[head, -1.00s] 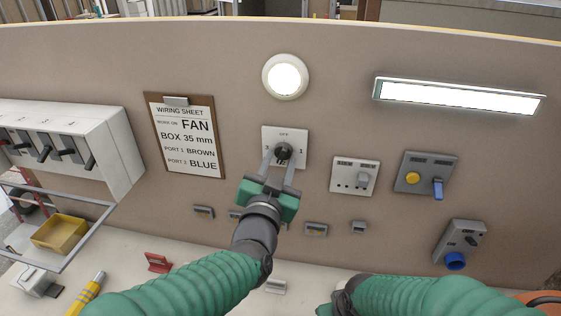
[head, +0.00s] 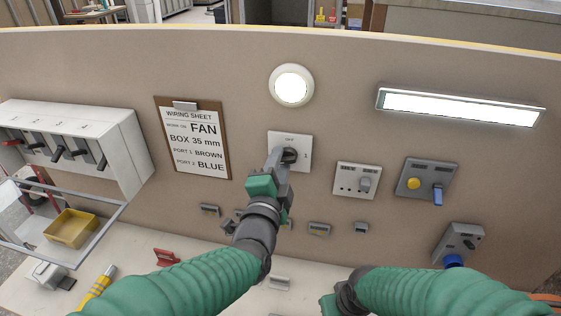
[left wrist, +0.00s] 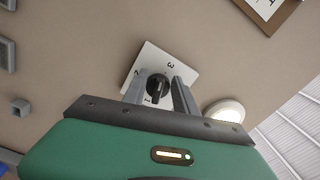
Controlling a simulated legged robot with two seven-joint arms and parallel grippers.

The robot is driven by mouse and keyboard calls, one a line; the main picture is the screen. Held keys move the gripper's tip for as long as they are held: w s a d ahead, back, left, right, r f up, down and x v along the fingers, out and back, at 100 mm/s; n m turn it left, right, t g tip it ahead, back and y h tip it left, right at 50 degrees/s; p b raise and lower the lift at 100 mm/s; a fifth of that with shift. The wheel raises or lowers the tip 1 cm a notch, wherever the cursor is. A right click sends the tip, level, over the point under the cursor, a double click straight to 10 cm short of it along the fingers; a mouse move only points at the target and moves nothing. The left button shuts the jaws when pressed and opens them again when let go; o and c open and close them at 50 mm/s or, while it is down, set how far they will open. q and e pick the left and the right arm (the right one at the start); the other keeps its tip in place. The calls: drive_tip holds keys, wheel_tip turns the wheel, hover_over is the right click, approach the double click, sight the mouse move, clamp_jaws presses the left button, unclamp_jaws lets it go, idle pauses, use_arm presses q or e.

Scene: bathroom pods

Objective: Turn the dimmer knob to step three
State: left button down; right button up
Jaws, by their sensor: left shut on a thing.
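The dimmer is a white square plate (head: 303,142) on the brown wall, with "OFF" at its top and a 1 at its right. Its dark round knob (head: 290,155) is gripped by my left gripper (head: 284,157), whose fingers cover the plate's lower left. In the left wrist view the knob (left wrist: 158,87) sits between the two fingers (left wrist: 160,92), and 3, 2 and 1 show on the plate (left wrist: 172,57). I cannot tell which mark the knob points at. My right gripper (head: 327,305) shows only as a green part at the bottom edge; its fingers are hidden.
A lit round lamp (head: 291,86) is above the dimmer, and a lit strip light (head: 460,107) is at the right. A socket plate (head: 357,180) and a grey switch box (head: 426,180) are to the right. A wiring sheet (head: 193,138) hangs at the left.

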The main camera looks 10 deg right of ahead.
use_arm(q)
drive_tip(key=shift+m+p, duration=0.6)
drive_tip(key=shift+m, duration=1.1)
drive_tip(key=c, duration=1.3)
unclamp_jaws()
drive_tip(key=o, duration=0.3)
drive_tip(key=shift+w+d, duration=0.1)
drive_tip(key=shift+w, duration=0.1)
drive_tip(key=shift+r, duration=0.1)
drive_tip(key=shift+s, duration=0.1)
